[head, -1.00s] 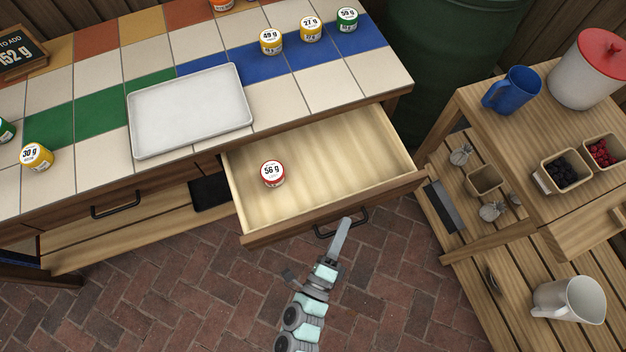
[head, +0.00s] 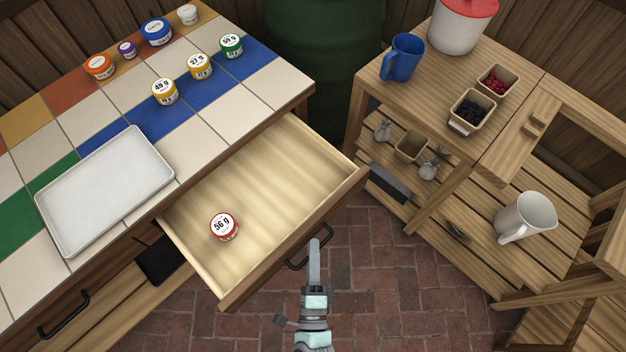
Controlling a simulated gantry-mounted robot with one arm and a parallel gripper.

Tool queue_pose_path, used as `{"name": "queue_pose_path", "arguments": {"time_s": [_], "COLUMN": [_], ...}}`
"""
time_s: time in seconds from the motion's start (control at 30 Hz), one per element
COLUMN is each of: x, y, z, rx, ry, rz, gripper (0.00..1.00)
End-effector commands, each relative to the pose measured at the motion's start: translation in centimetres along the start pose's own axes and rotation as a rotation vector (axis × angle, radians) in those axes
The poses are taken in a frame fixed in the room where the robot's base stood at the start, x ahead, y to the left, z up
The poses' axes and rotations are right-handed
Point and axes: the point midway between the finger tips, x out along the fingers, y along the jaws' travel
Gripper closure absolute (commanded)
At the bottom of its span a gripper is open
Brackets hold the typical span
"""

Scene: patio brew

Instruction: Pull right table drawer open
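The right table drawer (head: 285,185) stands pulled out from under the tiled table (head: 283,100). A red-and-white jar marked 56 g (head: 223,227) sits inside it toward the left front. The drawer's dark bar handle (head: 296,262) is on its front face, partly hidden by my gripper (head: 314,246). My gripper is at the handle, with its long grey fingertip end over it. I cannot tell from this angle whether the fingers are closed around the handle.
A white tray (head: 105,190) and several labelled jars stand on the tiled top. The left drawer handle (head: 64,315) shows at lower left. A wooden shelf unit at right holds a blue mug (head: 404,58), berry boxes and a white pitcher (head: 526,217). Brick floor is clear between.

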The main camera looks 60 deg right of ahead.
Motion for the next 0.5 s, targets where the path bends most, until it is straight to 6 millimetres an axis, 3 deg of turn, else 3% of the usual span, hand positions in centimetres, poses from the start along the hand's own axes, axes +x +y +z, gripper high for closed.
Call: {"name": "queue_pose_path", "arguments": {"time_s": [0.27, 0.5], "x": [-1.1, -5.8], "y": [-0.1, -0.2], "z": [0.1, 0.1], "rx": [0.0, -0.002], "ry": [-0.001, -0.005], "rz": [0.003, 0.006], "gripper": [0.81, 0.81]}}
